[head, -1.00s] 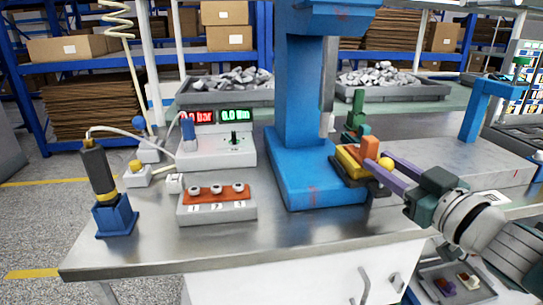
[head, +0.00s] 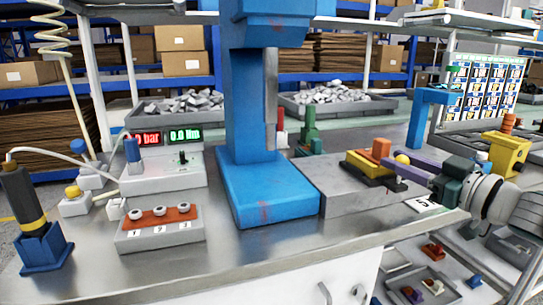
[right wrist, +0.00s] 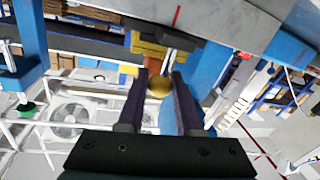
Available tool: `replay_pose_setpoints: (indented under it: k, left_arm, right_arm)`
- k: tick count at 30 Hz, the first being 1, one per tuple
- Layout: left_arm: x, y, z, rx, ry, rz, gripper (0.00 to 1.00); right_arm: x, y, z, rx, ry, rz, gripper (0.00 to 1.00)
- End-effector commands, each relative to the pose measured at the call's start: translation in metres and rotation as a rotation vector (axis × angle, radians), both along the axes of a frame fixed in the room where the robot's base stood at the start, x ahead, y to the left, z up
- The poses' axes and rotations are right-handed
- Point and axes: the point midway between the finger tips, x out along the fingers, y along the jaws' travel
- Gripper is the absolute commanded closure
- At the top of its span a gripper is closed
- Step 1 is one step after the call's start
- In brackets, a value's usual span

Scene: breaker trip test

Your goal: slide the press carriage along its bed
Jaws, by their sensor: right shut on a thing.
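The press carriage (head: 365,161) is a yellow block with an orange block on top and a dark base. It sits on the grey metal bed (head: 335,189), to the right of the blue press (head: 265,190) and clear of its base. My right gripper (head: 404,166) reaches in from the right, its purple fingers shut on the carriage's round yellow knob (head: 402,158). In the right wrist view the knob (right wrist: 159,86) lies between the two fingers, with the yellow carriage (right wrist: 147,47) beyond it. My left gripper is not in view.
A control box (head: 163,170) with lit displays and a three-button box (head: 159,228) stand left of the press. A blue stand (head: 423,120) and a yellow fixture (head: 506,154) are to the right. The table front is clear.

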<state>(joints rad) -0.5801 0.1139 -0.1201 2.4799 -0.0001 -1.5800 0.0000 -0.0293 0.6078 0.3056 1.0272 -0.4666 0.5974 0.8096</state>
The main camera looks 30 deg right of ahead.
Motion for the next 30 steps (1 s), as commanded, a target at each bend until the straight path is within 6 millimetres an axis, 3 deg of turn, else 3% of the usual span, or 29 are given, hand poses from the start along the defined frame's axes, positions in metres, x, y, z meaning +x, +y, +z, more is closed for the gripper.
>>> replay_pose_setpoints:
  k: [6, 7, 15, 23, 30]
  left_arm:
    - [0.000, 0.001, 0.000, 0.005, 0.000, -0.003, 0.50]
    - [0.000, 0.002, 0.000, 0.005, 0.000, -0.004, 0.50]
    - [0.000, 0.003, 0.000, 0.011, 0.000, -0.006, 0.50]
    - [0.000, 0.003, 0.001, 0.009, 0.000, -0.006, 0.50]
    - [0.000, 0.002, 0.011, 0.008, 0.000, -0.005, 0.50]
  right_arm:
    - [0.000, 0.000, -0.001, 0.002, 0.001, 0.000, 1.00]
    - [0.000, 0.000, -0.001, 0.002, 0.002, 0.000, 0.65]
    - [0.000, 0.000, -0.001, 0.001, 0.002, 0.000, 0.36]
    - [-0.001, 0.000, -0.001, 0.001, 0.002, 0.000, 0.36]
    - [-0.031, 0.002, 0.000, 0.002, 0.006, 0.000, 0.36]
